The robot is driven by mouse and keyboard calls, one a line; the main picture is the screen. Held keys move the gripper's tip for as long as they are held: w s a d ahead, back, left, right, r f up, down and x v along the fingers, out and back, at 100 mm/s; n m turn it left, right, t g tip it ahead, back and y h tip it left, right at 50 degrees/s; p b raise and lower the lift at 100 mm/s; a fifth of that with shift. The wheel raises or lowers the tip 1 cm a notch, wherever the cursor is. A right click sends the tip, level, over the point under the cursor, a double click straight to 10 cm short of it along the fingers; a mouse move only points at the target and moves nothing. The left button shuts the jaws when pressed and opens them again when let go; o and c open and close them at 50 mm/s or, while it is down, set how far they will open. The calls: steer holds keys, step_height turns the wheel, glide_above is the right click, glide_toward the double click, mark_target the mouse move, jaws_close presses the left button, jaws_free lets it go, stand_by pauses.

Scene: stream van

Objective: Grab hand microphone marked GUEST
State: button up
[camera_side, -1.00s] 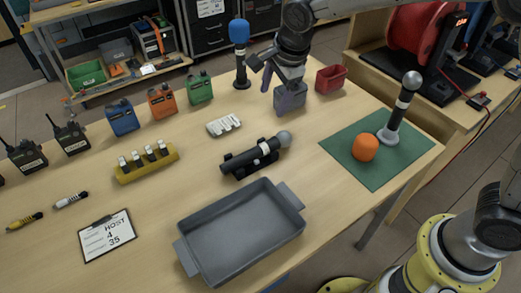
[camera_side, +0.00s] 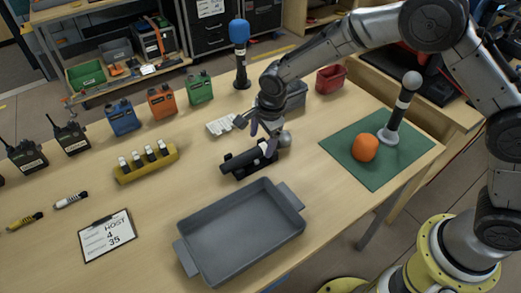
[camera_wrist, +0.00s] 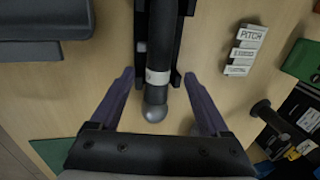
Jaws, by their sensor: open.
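A dark hand microphone with a silver ball head and white band lies in a black cradle (camera_side: 231,172); the microphone also shows in the wrist view (camera_wrist: 157,55). I cannot read GUEST on it. My gripper (camera_side: 264,132) is at the head end of this microphone. In the wrist view its purple fingers (camera_wrist: 159,76) are open, one on each side of the microphone, with visible gaps. Another silver-headed microphone (camera_side: 401,105) stands upright on the green mat (camera_side: 372,180). A blue-headed microphone (camera_side: 239,52) stands upright at the back.
A grey tray (camera_side: 187,256) lies in front of the cradle. A white labelled block (camera_side: 222,125) sits just behind it, marked PITCH in the wrist view (camera_wrist: 243,50). A grey box (camera_side: 297,96), red bin (camera_side: 331,78) and orange object (camera_side: 365,148) stand to the right.

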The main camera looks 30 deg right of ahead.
mark_target(261, 147)
steer(key=shift+x, duration=2)
steer(key=shift+s+d, duration=0.1)
jaws_close()
steer(key=shift+r, duration=0.1)
